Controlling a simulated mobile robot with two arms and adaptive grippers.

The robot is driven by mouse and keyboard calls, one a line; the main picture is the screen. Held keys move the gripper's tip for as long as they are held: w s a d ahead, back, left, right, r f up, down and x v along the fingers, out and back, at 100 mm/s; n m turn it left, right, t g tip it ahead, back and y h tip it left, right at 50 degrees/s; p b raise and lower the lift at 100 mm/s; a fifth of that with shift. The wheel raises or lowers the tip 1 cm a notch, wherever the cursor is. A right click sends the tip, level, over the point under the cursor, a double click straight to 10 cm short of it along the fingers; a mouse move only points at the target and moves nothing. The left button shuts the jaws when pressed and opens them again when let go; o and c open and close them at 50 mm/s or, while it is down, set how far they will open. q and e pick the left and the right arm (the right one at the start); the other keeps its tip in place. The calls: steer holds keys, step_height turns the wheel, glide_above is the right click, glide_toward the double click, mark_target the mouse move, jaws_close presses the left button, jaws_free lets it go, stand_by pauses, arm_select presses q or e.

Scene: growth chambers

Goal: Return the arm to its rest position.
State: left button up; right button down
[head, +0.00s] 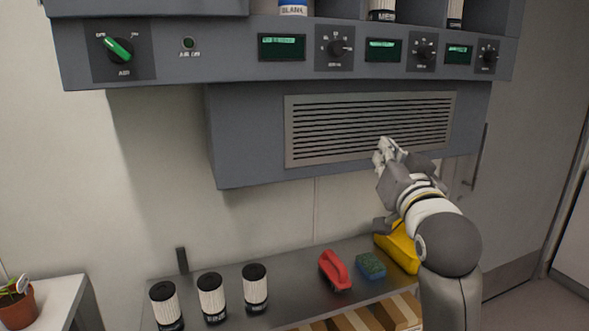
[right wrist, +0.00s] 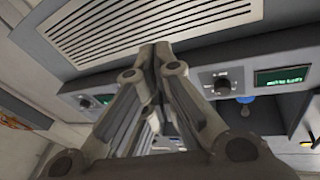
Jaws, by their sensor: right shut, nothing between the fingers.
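My right gripper (head: 382,150) is raised in front of the vent grille (head: 370,125) in the head view, above the lower shelf. Its fingers are together and empty; they also show closed in the right wrist view (right wrist: 158,55), with the grille (right wrist: 130,25) beyond them. I cannot tell whether the fingertips touch the grille. My right arm (head: 445,240) comes up from the lower right, bent, and covers part of a yellow object (head: 398,246). My left gripper is not in view.
The grey control panel (head: 220,64) with knobs and green displays overhangs above. On the metal shelf (head: 300,262) stand several black-capped white canisters (head: 211,297), a red-handled brush (head: 335,270) and a blue-green sponge (head: 371,265). A potted plant (head: 17,305) stands at lower left.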

steer(key=s+d+f+n+g, duration=0.1)
steer(key=s+f+g, duration=0.25)
steer(key=f, duration=0.85)
steer(key=s+d+f+g, duration=0.1)
steer(key=s+f+g, duration=0.3)
steer(key=f, duration=0.8)
steer(key=s+d+f+n+g, duration=0.15)
steer(key=s+f, duration=0.35)
steer(key=f, duration=0.7)
steer(key=s+f+n+g, duration=0.1)
steer(key=s+f+g, duration=0.3)
steer(key=s+f, duration=0.5)
steer(key=s+f+g, duration=0.3)
steer(key=s+f, duration=0.3)
steer(key=s, duration=0.8)
step_height(320, 180, down, 26)
steer(key=s+g, duration=0.2)
steer(key=s, duration=0.1)
steer(key=s+d+f, duration=0.1)
steer(key=s+f, duration=0.6)
steer(key=s, duration=0.1)
steer(key=s+d+f+h+p, duration=0.1)
steer(key=s+d+f, duration=0.1)
steer(key=s+f, duration=0.6)
steer(key=shift+d+n+g, duration=0.3)
steer(key=shift+n+g, duration=0.1)
steer(key=shift+n, duration=0.05)
steer(key=c, duration=2.2)
jaws_free()
